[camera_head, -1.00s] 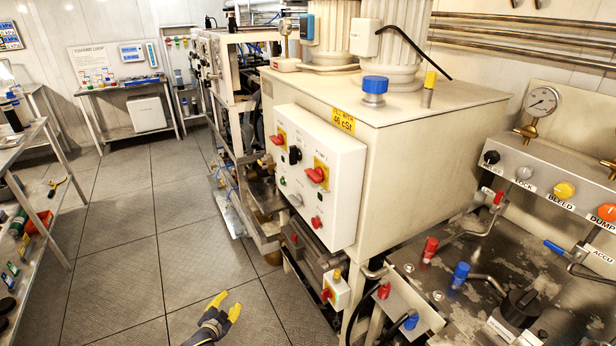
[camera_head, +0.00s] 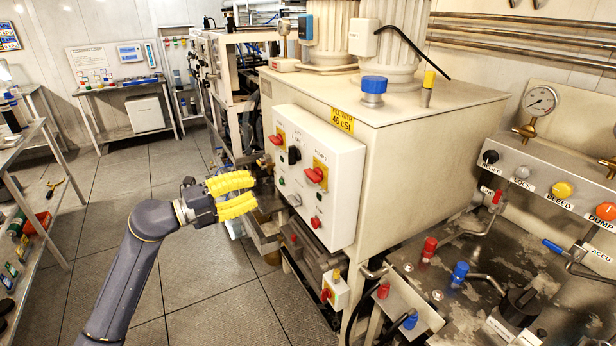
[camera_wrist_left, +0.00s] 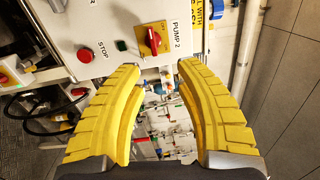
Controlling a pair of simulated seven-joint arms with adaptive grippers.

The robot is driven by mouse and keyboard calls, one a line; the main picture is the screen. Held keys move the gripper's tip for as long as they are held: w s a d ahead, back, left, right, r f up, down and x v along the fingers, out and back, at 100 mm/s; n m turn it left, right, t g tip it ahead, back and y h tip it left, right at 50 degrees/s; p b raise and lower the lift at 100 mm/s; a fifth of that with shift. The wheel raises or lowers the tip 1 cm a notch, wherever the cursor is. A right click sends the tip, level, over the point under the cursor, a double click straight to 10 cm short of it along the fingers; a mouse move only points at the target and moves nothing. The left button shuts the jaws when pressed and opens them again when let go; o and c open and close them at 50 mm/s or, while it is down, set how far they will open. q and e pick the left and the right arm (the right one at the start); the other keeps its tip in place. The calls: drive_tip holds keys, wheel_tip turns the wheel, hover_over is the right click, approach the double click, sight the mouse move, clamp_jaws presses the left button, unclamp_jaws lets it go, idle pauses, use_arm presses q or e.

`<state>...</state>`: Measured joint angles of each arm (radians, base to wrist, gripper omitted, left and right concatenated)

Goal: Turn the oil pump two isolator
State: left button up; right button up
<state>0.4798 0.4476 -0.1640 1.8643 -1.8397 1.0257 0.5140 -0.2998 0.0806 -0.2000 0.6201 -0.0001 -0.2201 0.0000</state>
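The oil pump two isolator (camera_head: 316,174) is a red rotary handle on a yellow plate, on the right of the white control panel (camera_head: 335,203). In the left wrist view the isolator (camera_wrist_left: 153,40) sits beside the "PUMP 2" label, just beyond the fingertips. My left gripper (camera_head: 252,191) has yellow ribbed fingers and is left of the panel, apart from the isolator. In the left wrist view the gripper (camera_wrist_left: 160,68) is open, with nothing between its fingers. My right gripper is not in view.
A second red handle on yellow (camera_head: 278,138) is on the panel's left. A red stop button (camera_head: 316,222) is below the isolator; it also shows in the wrist view (camera_wrist_left: 85,55). A small switch box (camera_head: 335,290) hangs lower. Open floor (camera_head: 215,270) lies left of the panel.

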sight(309, 177)
use_arm(q)
drive_tip(key=shift+n, duration=0.3)
drive_tip(key=x, duration=0.5)
drive_tip(key=f+x, duration=0.1)
drive_tip(key=x, duration=1.1)
drive_tip(key=shift+s+d+f, duration=0.3)
drive_tip(key=shift+d+f, duration=0.05)
drive_tip(key=shift+d, duration=0.1)
drive_tip(key=shift+o, duration=0.4)
clamp_jaws()
